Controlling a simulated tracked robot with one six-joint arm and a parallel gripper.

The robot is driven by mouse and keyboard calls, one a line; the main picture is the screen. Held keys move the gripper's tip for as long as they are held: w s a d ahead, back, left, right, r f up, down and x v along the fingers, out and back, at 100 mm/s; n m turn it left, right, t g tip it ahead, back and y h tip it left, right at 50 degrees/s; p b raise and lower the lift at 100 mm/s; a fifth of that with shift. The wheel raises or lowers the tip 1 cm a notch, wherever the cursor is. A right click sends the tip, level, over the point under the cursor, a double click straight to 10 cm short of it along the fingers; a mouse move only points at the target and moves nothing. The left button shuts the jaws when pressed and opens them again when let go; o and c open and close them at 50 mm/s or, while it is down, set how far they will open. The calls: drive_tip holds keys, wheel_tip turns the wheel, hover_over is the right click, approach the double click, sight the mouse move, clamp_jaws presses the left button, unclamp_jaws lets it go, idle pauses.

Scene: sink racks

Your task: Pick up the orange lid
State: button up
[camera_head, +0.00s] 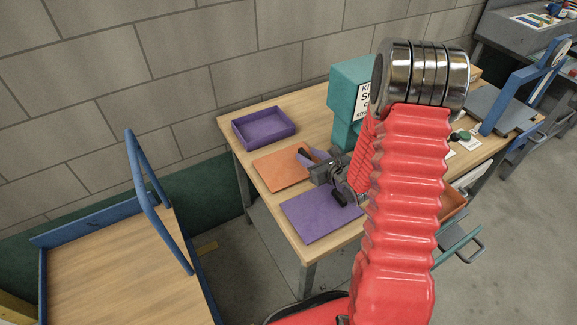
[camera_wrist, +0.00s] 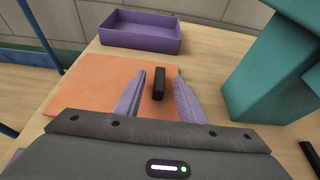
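The orange lid (camera_head: 277,172) is a flat square plate lying on the wooden table. In the wrist view the lid (camera_wrist: 92,82) has an upright black handle (camera_wrist: 158,84). My gripper (camera_wrist: 159,80) is open, with one purple finger to each side of the handle as seen there, and gaps show on both sides. In the head view my gripper (camera_head: 309,153) is at the right part of the lid, close to the handle. Whether the fingertips are down level with the handle or above it I cannot tell. Part of the lid is hidden behind my gripper.
An open purple box (camera_head: 264,128) stands behind the orange lid. A purple lid (camera_head: 310,215) with a black handle lies in front, near the table edge. A teal stand (camera_head: 343,95) with a sign rises on the right. A blue-railed cart (camera_head: 110,275) stands left of the table.

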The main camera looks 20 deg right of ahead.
drive_tip(key=shift+w+a+f, duration=0.15)
drive_tip(key=shift+w+f, duration=0.1)
drive_tip(key=shift+w, duration=0.35)
clamp_jaws()
idle(0.3)
